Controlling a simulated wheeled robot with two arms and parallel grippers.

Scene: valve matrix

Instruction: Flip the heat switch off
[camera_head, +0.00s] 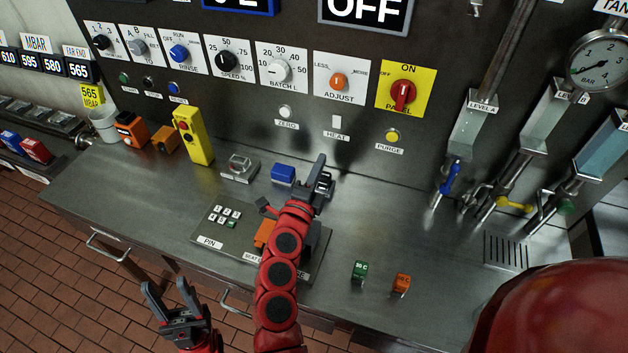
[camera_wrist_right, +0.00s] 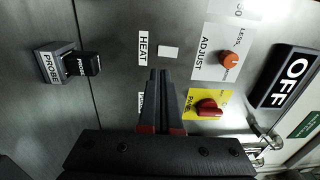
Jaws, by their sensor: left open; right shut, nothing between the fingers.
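In the right wrist view the switch (camera_wrist_right: 168,52) sits just beyond my fingertips, beside the sideways HEAT label (camera_wrist_right: 143,48). My right gripper (camera_head: 320,164) is in front of the panel, below the switch in the head view. Its fingers (camera_wrist_right: 158,74) are together and empty, pointing at the panel. I cannot tell whether they touch it. My left gripper (camera_head: 170,294) is open and empty, low in front of the counter.
The orange ADJUST knob (camera_head: 339,82), red PANEL knob (camera_head: 403,94), white ZERO button (camera_head: 286,112) and yellow PURGE button (camera_head: 392,136) are near the switch. The counter holds a blue block (camera_head: 284,174) and a PIN keypad (camera_head: 225,216). Levers (camera_head: 446,181) stand at the right.

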